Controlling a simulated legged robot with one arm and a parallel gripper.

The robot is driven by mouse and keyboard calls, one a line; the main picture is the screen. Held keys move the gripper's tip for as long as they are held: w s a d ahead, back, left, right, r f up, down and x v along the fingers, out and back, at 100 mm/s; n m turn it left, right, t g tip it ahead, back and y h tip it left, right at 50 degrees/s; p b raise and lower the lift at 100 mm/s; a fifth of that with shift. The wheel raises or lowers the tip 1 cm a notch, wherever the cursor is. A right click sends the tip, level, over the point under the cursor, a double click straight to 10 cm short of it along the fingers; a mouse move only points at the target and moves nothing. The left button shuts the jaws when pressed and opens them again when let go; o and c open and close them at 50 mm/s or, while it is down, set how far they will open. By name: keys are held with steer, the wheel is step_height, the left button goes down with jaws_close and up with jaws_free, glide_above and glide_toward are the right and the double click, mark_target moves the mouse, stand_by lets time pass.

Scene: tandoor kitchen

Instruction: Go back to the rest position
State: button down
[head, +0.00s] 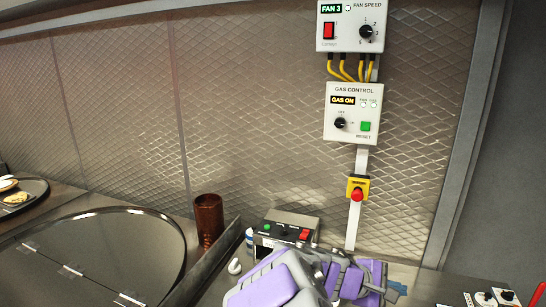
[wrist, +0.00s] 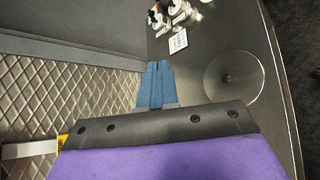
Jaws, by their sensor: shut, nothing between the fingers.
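My gripper (head: 396,289) is at the bottom of the head view, low over the counter and to the right of the small control box. Its blue fingers also show in the wrist view (wrist: 155,86), pressed together with nothing between them. My purple and grey arm is folded across the bottom of the head view and hides part of the counter.
The gas control panel (head: 352,112) and fan speed panel (head: 349,26) hang on the wall above a red emergency button (head: 357,194). A control box (head: 286,231) and brown cup (head: 208,218) stand left of my arm. A round lid (head: 110,250) lies further left.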

steer(key=s+f+m+g+y, duration=0.2)
steer(key=s+m+g+y, duration=0.4)
steer(key=s, duration=1)
steer(key=s+a+f+m+y, duration=0.1)
steer(key=s+a+m+y, duration=0.1)
steer(key=s+a, duration=0.5)
steer(key=s+a+f+m+t+y, duration=0.1)
steer(key=s+a+m+y, duration=0.1)
steer(key=s+a+y, duration=0.2)
steer(key=s+a, duration=0.2)
steer(key=s, duration=0.2)
steer(key=shift+a+f+t, duration=0.3)
steer(key=shift+a+f, duration=0.1)
steer(key=shift+w+d, duration=0.1)
